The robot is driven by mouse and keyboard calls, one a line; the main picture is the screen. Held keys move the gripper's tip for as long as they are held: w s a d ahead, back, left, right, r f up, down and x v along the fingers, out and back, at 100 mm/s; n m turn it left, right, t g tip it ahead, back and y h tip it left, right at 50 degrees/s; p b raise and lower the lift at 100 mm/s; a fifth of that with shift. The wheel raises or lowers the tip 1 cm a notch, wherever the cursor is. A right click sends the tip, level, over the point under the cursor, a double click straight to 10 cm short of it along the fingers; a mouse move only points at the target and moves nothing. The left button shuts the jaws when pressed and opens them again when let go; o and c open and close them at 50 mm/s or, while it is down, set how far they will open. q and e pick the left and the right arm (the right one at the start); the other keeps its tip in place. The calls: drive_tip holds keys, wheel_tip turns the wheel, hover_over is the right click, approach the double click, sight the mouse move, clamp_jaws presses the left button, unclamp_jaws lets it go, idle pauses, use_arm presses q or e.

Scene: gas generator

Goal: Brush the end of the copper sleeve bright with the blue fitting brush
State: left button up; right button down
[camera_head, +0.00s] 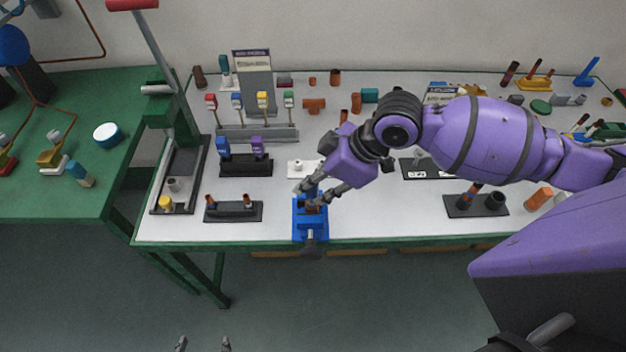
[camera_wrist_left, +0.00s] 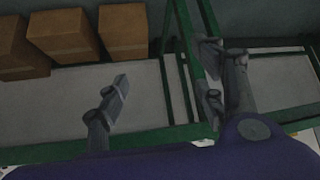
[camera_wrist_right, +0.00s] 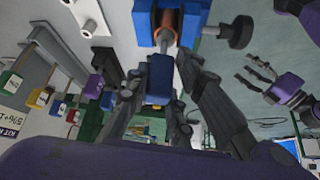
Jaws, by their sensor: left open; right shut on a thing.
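The blue vise (camera_head: 299,232) stands at the table's front edge and also shows in the right wrist view (camera_wrist_right: 143,22). It holds the copper sleeve (camera_wrist_right: 166,18), an orange-brown tube. My right gripper (camera_wrist_right: 160,82) is shut on the blue fitting brush (camera_wrist_right: 159,93), with its grey head pointing at the sleeve's near end. The head is at or very close to that end; I cannot tell whether it is inside. In the head view my right gripper (camera_head: 318,196) hangs over the vise. My left gripper (camera_head: 203,344) is open and empty, low in front of the table, also in its wrist view (camera_wrist_left: 160,92).
A black stand (camera_head: 246,166) with blue and purple labelled items and a black block (camera_head: 233,212) with two copper pieces stand left of the vise. A red-handled lever tool (camera_head: 178,170) rises at the left. Cardboard boxes (camera_wrist_left: 65,38) show in the left wrist view.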

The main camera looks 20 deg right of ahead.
drive_tip(key=shift+f+n+g+b, duration=0.3)
drive_tip(key=shift+n+g, duration=0.2)
drive_tip(key=shift+n, duration=0.4)
drive_tip(key=shift+r+y, duration=0.2)
drive_tip(key=shift+y, duration=0.1)
drive_tip(key=shift+r, duration=0.1)
